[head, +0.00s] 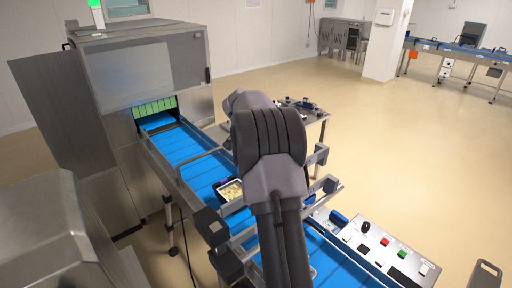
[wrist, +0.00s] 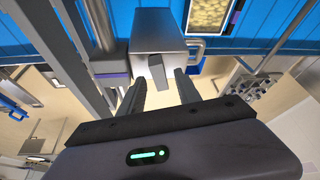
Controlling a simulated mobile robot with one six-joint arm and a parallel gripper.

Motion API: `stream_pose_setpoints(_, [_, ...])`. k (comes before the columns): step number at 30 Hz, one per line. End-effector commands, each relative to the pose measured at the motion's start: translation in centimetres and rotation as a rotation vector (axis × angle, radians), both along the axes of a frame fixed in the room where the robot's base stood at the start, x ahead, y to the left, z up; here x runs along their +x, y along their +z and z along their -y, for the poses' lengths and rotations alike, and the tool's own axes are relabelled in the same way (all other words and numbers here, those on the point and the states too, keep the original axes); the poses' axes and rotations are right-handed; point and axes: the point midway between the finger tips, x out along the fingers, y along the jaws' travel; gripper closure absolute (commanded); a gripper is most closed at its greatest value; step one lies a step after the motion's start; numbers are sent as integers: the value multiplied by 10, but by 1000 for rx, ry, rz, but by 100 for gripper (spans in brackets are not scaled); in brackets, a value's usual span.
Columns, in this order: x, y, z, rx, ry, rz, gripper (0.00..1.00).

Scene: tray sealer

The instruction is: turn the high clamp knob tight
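In the wrist view a grey metal block (wrist: 157,46) stands ahead of my gripper (wrist: 160,80). A small dark grey tab (wrist: 157,66), which may be the clamp knob, sticks out from the block's near face. My gripper is open, with one finger on each side of the tab and a gap to it on both sides. I cannot tell how far the fingertips reach along it, or whether it is tight. In the head view my own arm covers the gripper and the area of the knob.
The blue conveyor (head: 185,147) runs from the sealer (head: 140,75) toward the lower right. A food tray (head: 229,191) lies on it; a tray (wrist: 208,15) also shows in the wrist view. Metal rails and posts (wrist: 95,60) stand close to my gripper. A control panel (head: 380,245) is at lower right.

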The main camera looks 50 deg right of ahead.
Motion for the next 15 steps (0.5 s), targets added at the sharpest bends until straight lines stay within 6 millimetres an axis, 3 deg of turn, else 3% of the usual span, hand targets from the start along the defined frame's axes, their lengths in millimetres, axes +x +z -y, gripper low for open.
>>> stream_pose_setpoints(12, [-5, 115, -46, -2, 1, 3, 60])
stream_pose_setpoints(15, [-6, 135, -55, -1, 0, 3, 60])
